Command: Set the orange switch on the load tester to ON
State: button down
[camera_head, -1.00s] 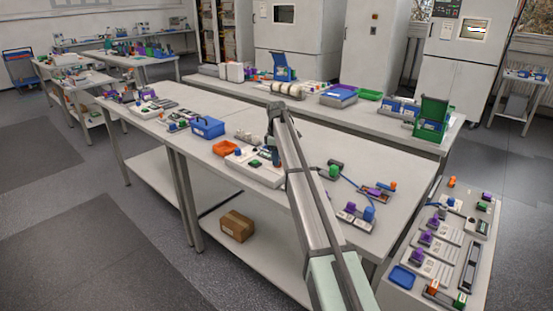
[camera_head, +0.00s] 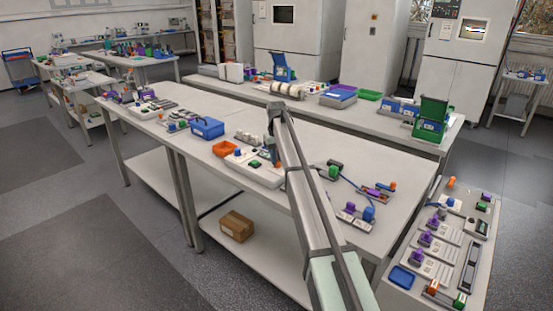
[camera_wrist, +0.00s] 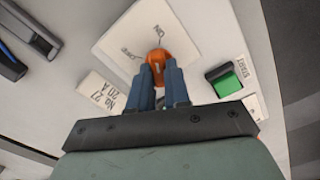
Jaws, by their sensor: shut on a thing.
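The orange switch (camera_wrist: 158,57) shows in the wrist view on a pale plate (camera_wrist: 125,50) with lettering, partly upside down, that includes an "ON" mark near the switch's far end. My gripper (camera_wrist: 160,72) has both blue-grey fingertips closed against the near part of the switch. The fingers hide its lower end. In the head view my gripper (camera_head: 276,148) is at the load tester (camera_head: 260,174), a pale box on the middle bench. My arm hides part of the tester there, and the switch cannot be made out in that view.
A green START button (camera_wrist: 225,78) sits right of the switch in the wrist view. A label plate (camera_wrist: 103,91) lies to the left. An orange bin (camera_head: 225,148) and a blue box (camera_head: 207,127) stand left of the tester on the bench.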

jog(key=shift+m, duration=1.1)
jog(key=c, duration=1.1)
grip_release()
notch_tip(320, 180, up, 14)
jog(key=shift+f, duration=0.1)
